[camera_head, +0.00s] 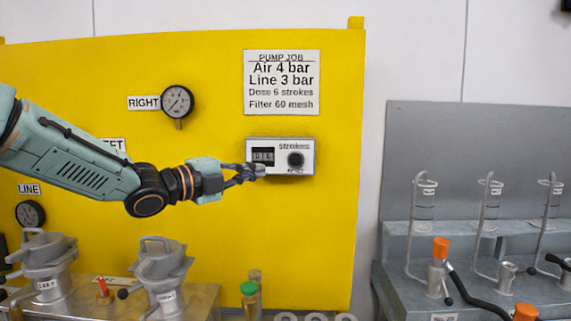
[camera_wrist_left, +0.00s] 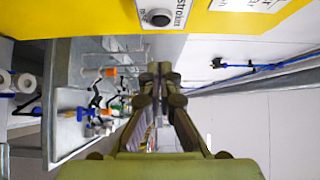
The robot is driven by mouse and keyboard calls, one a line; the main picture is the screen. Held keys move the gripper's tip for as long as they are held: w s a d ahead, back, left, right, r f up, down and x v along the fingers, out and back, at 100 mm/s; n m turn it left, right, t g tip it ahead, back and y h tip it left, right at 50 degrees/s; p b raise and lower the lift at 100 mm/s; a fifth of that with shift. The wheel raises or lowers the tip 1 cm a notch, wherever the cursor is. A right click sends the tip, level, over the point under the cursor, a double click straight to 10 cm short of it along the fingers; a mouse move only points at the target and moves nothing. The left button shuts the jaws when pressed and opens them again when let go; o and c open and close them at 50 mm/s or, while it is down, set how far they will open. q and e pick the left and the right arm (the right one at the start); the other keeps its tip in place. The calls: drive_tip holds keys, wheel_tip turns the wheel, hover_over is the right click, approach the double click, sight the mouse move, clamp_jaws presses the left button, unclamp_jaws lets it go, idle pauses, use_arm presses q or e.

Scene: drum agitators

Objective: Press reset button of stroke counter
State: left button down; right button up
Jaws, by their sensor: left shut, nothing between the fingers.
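The stroke counter (camera_head: 308,151) is a small white-grey box on the yellow panel, with a dark number window (camera_head: 263,155) on its left and a round black reset button (camera_head: 295,159) on its right. My left gripper (camera_head: 259,171) is shut and empty, its fingertips in front of the counter's lower left part, left of the button. I cannot tell whether it touches the box. In the left wrist view the shut fingers (camera_wrist_left: 159,72) point away from the camera, and the counter's black button (camera_wrist_left: 160,18) shows at the top edge. My right gripper is not in view.
The yellow panel (camera_head: 215,220) carries a job sign (camera_head: 282,82) above the counter and a gauge (camera_head: 177,102) to its left. Metal strainer pots (camera_head: 162,270) stand below left. A grey bench (camera_head: 450,240) with wire stands and orange-capped parts is at right.

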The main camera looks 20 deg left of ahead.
sight(300, 160)
use_arm(q)
drive_tip(key=x, duration=0.3)
drive_tip(key=a+p+x, duration=0.1)
drive_tip(key=x, duration=0.3)
drive_tip(key=p+x, duration=0.1)
drive_tip(key=x, duration=0.3)
drive_tip(key=shift+w+a+r, duration=0.1)
drive_tip(key=shift+w+r, duration=0.05)
drive_tip(key=shift+w, duration=0.3)
drive_tip(key=shift+w+a, duration=0.2)
drive_tip(key=shift+w, duration=0.2)
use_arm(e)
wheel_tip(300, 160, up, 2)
use_arm(q)
drive_tip(key=shift+s+d, duration=0.1)
drive_tip(key=shift+s, duration=0.05)
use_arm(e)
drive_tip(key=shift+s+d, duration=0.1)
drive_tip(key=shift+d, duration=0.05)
